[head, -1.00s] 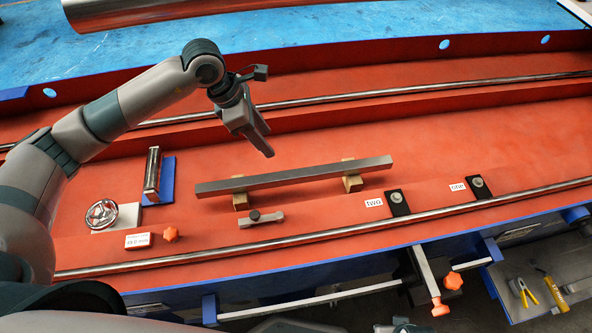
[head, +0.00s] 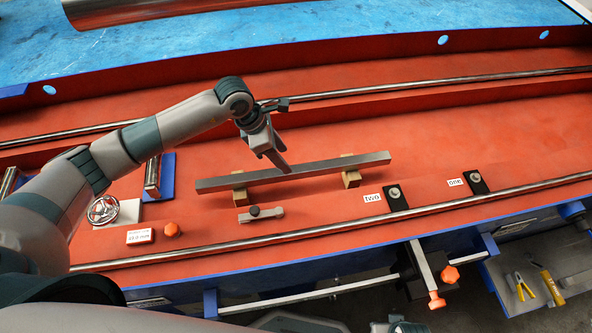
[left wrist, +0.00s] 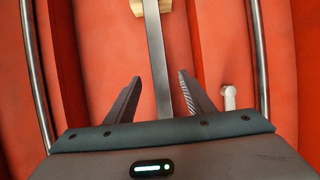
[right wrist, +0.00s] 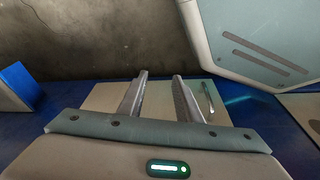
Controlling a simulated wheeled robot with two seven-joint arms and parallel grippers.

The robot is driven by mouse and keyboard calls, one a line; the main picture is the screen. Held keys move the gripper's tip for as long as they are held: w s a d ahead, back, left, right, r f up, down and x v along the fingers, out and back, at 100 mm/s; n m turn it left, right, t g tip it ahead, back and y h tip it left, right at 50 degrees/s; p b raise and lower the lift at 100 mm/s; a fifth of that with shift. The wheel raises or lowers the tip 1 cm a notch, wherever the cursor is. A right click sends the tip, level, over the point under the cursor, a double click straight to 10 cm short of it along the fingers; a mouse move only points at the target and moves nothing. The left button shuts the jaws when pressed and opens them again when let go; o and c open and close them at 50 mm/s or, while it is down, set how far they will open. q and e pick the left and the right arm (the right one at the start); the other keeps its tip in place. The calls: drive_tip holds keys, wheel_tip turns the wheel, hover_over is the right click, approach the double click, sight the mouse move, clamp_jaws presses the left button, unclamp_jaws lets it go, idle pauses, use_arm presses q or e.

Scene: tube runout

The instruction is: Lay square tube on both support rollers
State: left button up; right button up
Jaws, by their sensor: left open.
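The grey square tube (head: 335,167) lies across two wooden blocks (head: 240,197) (head: 351,179) on the orange-red bed. One support roller (head: 153,174) on a blue base stands left of the tube. A second roller (head: 8,181) shows at the left edge, and my left arm hides the area between them. My left gripper (head: 284,166) is open above the tube's middle. In the left wrist view, the tube (left wrist: 155,55) runs between the spread fingers (left wrist: 160,77), not gripped. My right gripper (right wrist: 160,76) is open and empty, away from the tube.
A handwheel (head: 103,209), an orange knob (head: 172,230) and a grey bar with a dark knob (head: 260,213) sit near the front rail (head: 300,229). Black plates labelled two (head: 395,197) and one (head: 476,182) lie to the right. The bed behind the tube is clear.

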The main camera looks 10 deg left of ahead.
sight(296, 169)
use_arm(q)
drive_tip(key=shift+w+d+f, duration=0.1)
drive_tip(key=shift+d+f, duration=0.15)
drive_tip(key=shift+f, duration=0.45)
drive_tip(key=shift+d+f, duration=0.1)
use_arm(e)
drive_tip(key=shift+w+f, duration=0.15)
drive_tip(key=shift+w, duration=0.35)
use_arm(q)
drive_tip(key=shift+w, duration=0.1)
use_arm(e)
drive_tip(key=shift+s, duration=0.1)
use_arm(q)
drive_tip(key=shift+d+f, duration=0.15)
drive_tip(key=shift+f, duration=0.05)
drive_tip(key=p+x, duration=0.1)
drive_tip(key=x, duration=0.3)
drive_tip(key=shift+w+d+r, duration=0.1)
drive_tip(key=shift+w+d, duration=0.05)
drive_tip(key=shift+d, duration=0.05)
drive_tip(key=shift+d+f, duration=0.1)
drive_tip(key=shift+f, duration=0.25)
use_arm(e)
drive_tip(key=shift+s+d+f, duration=0.1)
drive_tip(key=shift+s+f, duration=0.2)
drive_tip(key=shift+f, duration=0.25)
drive_tip(key=shift+s+d+f, duration=0.1)
drive_tip(key=shift+s+f, duration=0.2)
drive_tip(key=shift+f, duration=0.25)
